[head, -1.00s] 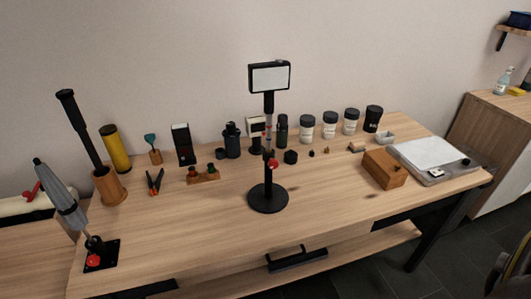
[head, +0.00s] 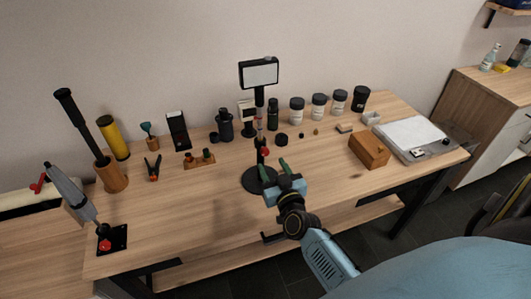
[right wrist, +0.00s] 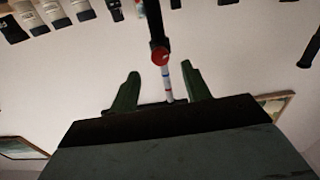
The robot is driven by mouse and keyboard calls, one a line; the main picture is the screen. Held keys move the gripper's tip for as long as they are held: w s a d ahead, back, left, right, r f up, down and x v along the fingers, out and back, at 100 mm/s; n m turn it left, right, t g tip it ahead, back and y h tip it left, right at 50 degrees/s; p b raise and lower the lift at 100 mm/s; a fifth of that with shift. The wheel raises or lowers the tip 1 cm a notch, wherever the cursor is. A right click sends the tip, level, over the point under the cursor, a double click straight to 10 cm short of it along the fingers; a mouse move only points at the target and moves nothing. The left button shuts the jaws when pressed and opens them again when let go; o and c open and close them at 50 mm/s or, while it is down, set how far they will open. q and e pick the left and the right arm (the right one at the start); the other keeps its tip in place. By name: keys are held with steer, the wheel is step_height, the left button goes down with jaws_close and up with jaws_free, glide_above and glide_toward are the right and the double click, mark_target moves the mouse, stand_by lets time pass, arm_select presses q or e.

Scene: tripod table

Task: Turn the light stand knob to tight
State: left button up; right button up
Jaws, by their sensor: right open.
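The light stand has a round black base (head: 254,181), a thin pole (head: 260,118) and a lit rectangular panel (head: 261,73) on top. It stands upright on the table. Its red knob (head: 265,152) sits low on the pole; in the right wrist view the knob (right wrist: 160,56) shows just beyond the fingertips, between their lines. My right gripper (head: 274,169) is in front of the stand, with green fingers apart and nothing between them. In the right wrist view its fingers (right wrist: 162,75) are spread, apart from the knob.
Jars (head: 319,106) and small bottles line the back of the wooden table (head: 225,225). A wooden block (head: 369,150) and a scale (head: 412,137) stand right. A grey lever device (head: 70,190) with a red knob stands left.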

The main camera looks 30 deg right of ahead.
mark_target(266, 154)
steer(key=x, duration=0.6)
steer(key=shift+w+b, duration=0.3)
steer(key=shift+w, duration=0.1)
steer(key=c, duration=1)
